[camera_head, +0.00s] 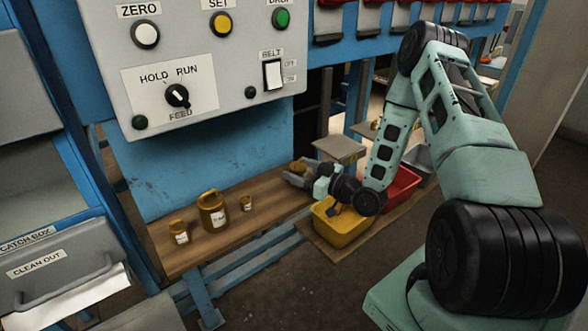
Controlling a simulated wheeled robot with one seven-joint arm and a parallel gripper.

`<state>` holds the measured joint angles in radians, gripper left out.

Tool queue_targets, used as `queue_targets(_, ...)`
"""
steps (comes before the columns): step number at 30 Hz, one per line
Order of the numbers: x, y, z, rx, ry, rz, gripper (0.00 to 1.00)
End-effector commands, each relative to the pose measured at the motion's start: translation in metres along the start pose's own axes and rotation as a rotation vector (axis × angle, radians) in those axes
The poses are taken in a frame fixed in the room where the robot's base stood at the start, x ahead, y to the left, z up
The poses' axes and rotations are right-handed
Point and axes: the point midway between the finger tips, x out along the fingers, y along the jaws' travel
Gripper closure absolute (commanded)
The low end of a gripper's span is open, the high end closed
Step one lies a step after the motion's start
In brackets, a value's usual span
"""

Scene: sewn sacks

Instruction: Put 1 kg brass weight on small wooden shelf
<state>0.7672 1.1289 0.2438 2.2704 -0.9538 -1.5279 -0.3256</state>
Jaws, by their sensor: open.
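Several brass weights with pale labels stand on the small wooden shelf (225,241): a large one (212,213), a mid-sized one (179,233) at the left and a small one (246,204). The label print is too small to read, so I cannot tell which is 1 kg. My gripper (293,174) is open at the shelf's right end, pointing left. Another brass-coloured piece (298,165) shows at its fingers. It is partly hidden, and I cannot tell whether it touches the fingers or what it rests on.
A yellow bin (342,236) and a red bin (404,190) sit below my forearm, right of the shelf. A grey control panel (195,65) overhangs the shelf's back. A catch box (60,262) stands at the left. Bare shelf lies in front of the weights.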

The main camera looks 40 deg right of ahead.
Motion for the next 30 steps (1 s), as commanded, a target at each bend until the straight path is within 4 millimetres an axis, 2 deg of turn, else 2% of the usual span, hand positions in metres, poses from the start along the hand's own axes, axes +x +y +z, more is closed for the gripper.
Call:
queue_targets(6,-0.049,0.001,0.003,0.001,-0.002,0.003,0.33)
queue_targets(13,-0.085,0.001,0.002,0.001,-0.001,0.001,0.33)
queue_targets(18,-0.095,0.0,0.001,0.0,0.0,0.0,0.33)
queue_targets(30,-0.096,0.0,0.0,0.0,0.0,-0.001,0.33)
